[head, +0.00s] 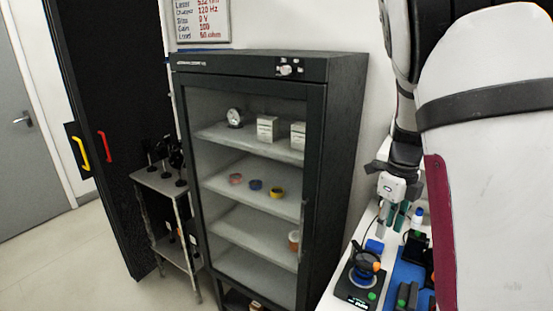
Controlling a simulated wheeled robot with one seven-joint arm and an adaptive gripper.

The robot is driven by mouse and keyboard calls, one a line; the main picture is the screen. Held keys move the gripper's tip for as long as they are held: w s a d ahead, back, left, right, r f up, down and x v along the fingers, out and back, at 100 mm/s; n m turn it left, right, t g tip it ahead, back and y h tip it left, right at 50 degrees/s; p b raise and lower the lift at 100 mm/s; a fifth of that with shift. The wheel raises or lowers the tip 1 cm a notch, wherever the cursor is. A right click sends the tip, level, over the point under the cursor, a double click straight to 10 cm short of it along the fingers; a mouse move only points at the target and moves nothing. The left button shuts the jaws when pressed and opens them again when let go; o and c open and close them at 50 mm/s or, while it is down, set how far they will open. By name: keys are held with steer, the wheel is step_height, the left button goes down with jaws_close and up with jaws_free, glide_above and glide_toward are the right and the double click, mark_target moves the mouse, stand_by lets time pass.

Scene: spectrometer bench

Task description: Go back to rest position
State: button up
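My arm comes down the right side of the head view and hides much of the bench there. My gripper (391,213) hangs below its white wrist, pointing down over the white bench (339,285). Its fingers are small and overlap green and dark items behind them. I cannot tell whether they are apart or hold anything.
A dark glass-fronted cabinet (340,130) stands left of the bench. A small cart (160,183) stands beside it. Floor (70,255) is clear at left.

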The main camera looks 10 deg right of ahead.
steer(key=s+a+r+n+t, duration=0.2)
steer(key=s+a+r+n, duration=0.2)
steer(key=n, duration=0.6)
steer(key=s+a+r+n+t+b, duration=0.1)
steer(key=s+a+r+n, duration=0.3)
steer(key=s+a+n, duration=0.3)
steer(key=s+a+r+n+t, duration=0.2)
steer(key=s+a+r+n, duration=0.2)
steer(key=n, duration=1)
steer(key=s+a, duration=0.1)
steer(key=a, duration=0.2)
steer(key=shift+s+t+b, duration=0.3)
steer(key=shift+b, duration=0.05)
steer(key=shift+d+r, duration=0.15)
